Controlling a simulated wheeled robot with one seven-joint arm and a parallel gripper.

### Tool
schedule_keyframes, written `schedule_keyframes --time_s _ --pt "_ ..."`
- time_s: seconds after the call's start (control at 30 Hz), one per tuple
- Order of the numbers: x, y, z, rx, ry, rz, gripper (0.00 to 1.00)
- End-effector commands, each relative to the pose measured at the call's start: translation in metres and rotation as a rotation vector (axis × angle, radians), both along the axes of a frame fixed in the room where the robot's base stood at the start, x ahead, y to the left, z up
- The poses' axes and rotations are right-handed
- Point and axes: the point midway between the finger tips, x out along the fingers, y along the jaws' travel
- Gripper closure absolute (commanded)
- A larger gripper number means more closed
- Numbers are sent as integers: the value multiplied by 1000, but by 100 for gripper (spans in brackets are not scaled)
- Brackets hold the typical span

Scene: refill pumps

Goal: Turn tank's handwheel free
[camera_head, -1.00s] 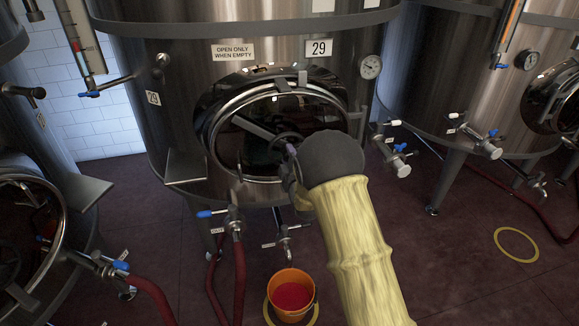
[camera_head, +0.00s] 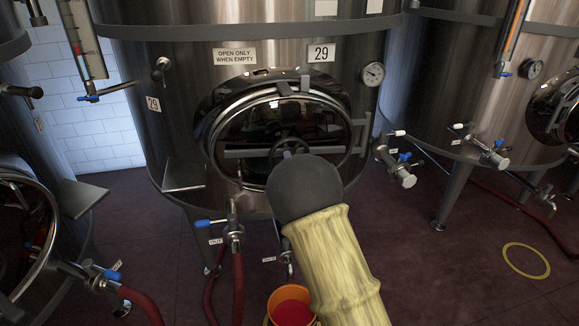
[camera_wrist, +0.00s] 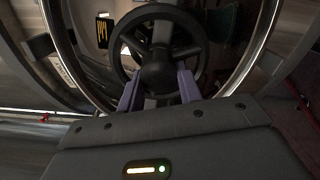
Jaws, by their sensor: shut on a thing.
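The tank 29 (camera_head: 180,120) stands ahead with an oval door (camera_head: 280,120) low on its front. A dark handwheel (camera_head: 279,151) sits at the middle of a level crossbar (camera_head: 240,153) across the door. In the wrist view the handwheel (camera_wrist: 158,70) shows a round rim, spokes and a thick hub. My gripper (camera_wrist: 158,84) has its two purple fingers on either side of the wheel's lower part, near the hub, and is shut on it. In the head view my forearm and dark wrist hide most of the gripper and the wheel's lower right.
An orange bucket (camera_head: 290,306) with red liquid stands below the door. A blue-handled outlet valve (camera_head: 232,226) with a red hose (camera_head: 238,285) is left of it. A step-like bracket (camera_head: 184,176) and a sampling valve (camera_head: 400,170) jut from the tank. Floor at right is mostly clear.

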Motion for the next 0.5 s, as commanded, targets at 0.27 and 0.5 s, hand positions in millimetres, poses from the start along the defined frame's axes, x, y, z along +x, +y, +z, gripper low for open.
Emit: schedule_keyframes --time_s 0.27,0.5 --pt "-1 1 -2 -1 6 1 100" --pt "0 1 -2 0 4 1 43"
